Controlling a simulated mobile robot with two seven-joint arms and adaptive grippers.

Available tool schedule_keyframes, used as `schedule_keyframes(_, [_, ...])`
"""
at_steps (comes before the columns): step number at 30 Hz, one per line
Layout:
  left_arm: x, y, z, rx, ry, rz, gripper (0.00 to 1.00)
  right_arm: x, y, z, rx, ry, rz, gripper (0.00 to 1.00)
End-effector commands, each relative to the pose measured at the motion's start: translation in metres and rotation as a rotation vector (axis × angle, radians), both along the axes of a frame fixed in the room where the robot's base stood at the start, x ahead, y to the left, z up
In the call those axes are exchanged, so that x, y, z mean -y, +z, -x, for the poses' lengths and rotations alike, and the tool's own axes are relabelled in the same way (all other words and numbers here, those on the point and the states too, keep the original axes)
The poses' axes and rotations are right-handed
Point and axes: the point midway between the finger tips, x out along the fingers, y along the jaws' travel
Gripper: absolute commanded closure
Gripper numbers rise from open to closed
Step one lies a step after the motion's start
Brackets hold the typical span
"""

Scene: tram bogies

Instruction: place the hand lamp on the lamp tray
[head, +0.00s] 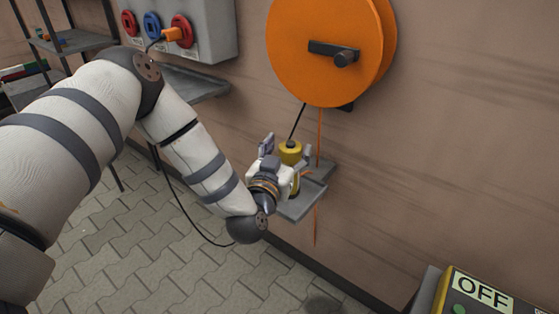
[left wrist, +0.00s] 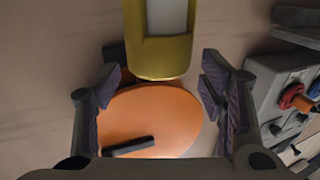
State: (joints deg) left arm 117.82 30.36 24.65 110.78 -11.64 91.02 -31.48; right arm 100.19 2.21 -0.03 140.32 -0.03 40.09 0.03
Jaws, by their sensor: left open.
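The hand lamp (head: 290,152) is yellow and stands upright over the grey lamp tray (head: 301,208) on the wall. My left gripper (head: 283,160) is open right at the lamp and hides part of its lower body, so I cannot tell how its base meets the tray. In the left wrist view the yellow lamp (left wrist: 160,57) with its pale panel comes in from the top, between the two spread fingers of the open gripper (left wrist: 160,88). No finger visibly presses on it. My right gripper is not in view.
An orange cable reel (head: 320,75) hangs on the wall above the tray, with an orange cord (head: 319,135) running down behind the lamp. A socket box (head: 200,30) and shelf (head: 195,85) are to the left. An OFF box (head: 480,293) is at lower right.

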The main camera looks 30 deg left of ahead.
Motion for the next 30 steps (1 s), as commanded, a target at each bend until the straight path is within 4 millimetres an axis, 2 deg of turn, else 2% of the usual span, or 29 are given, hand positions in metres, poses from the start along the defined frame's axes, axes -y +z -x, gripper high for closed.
schedule_keyframes(1, [0.003,0.006,0.012,0.004,-0.002,0.000,0.36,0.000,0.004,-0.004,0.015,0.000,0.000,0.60])
schedule_keyframes(9, [0.016,0.003,0.077,0.002,-0.003,0.001,0.36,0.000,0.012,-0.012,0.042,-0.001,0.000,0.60])
schedule_keyframes(12, [0.018,0.002,0.090,0.001,-0.002,0.000,0.36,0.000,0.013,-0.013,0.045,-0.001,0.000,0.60])
schedule_keyframes(18, [0.019,0.000,0.097,-0.005,-0.004,0.001,0.36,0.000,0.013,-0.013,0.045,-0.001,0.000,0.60])
schedule_keyframes(20, [0.027,-0.015,0.101,-0.062,-0.036,0.012,0.36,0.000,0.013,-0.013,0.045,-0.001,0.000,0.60])
schedule_keyframes(22, [0.047,-0.059,0.120,-0.234,-0.119,0.044,0.36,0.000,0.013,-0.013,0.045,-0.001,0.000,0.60])
schedule_keyframes(23, [0.058,-0.085,0.135,-0.342,-0.162,0.065,0.36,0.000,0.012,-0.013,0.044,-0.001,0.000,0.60])
schedule_keyframes(24, [0.071,-0.122,0.164,-0.510,-0.215,0.096,0.36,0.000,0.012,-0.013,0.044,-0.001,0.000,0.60])
schedule_keyframes(25, [0.079,-0.148,0.191,-0.644,-0.247,0.117,0.36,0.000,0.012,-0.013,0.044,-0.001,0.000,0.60])
schedule_keyframes(26, [0.083,-0.172,0.220,-0.777,-0.268,0.137,0.36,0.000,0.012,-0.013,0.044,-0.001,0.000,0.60])
schedule_keyframes(27, [0.086,-0.197,0.262,-0.950,-0.281,0.161,0.36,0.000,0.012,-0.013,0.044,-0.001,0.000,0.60])
schedule_keyframes(29, [0.082,-0.222,0.325,-1.194,-0.273,0.184,0.36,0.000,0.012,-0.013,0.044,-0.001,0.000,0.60])
schedule_keyframes(30, [0.077,-0.231,0.363,-1.337,-0.252,0.196,0.36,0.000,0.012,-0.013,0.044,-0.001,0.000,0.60])
